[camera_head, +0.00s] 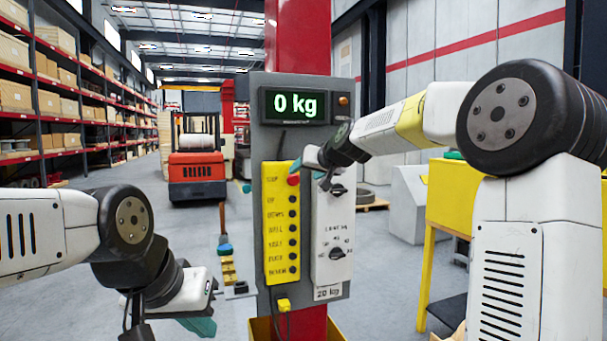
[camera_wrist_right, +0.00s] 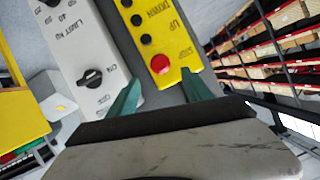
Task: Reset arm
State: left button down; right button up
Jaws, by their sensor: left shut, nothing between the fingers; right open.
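My right gripper (camera_head: 316,164) is open in front of the control panel (camera_head: 305,95). My left gripper (camera_head: 203,325) is shut and empty at the lower left, away from the panel.
The panel hangs on a red column (camera_head: 298,35), and its display (camera_head: 296,105) reads 0 kg. A yellow stand (camera_head: 437,235) is at the right. A red forklift (camera_head: 197,170) and loaded shelves (camera_head: 60,100) stand behind. The floor left of the panel is mostly clear.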

jog(key=s+d+f+g+h, duration=0.1)
jog(key=s+f, duration=0.5)
jog(key=s, duration=0.7)
jog(key=s+d+f+g+h, duration=0.1)
jog(key=s+d+f+g, duration=0.2)
jog(key=s, duration=1)
jog(key=s+d+f+m+g+h, duration=0.1)
jog(key=s+d+f, duration=0.6)
jog(key=s, duration=0.7)
notch_tip(320, 180, down, 2)
jog(key=shift+f+g, duration=0.2)
jog(key=shift+g, duration=0.4)
jog(key=shift+a, duration=0.1)
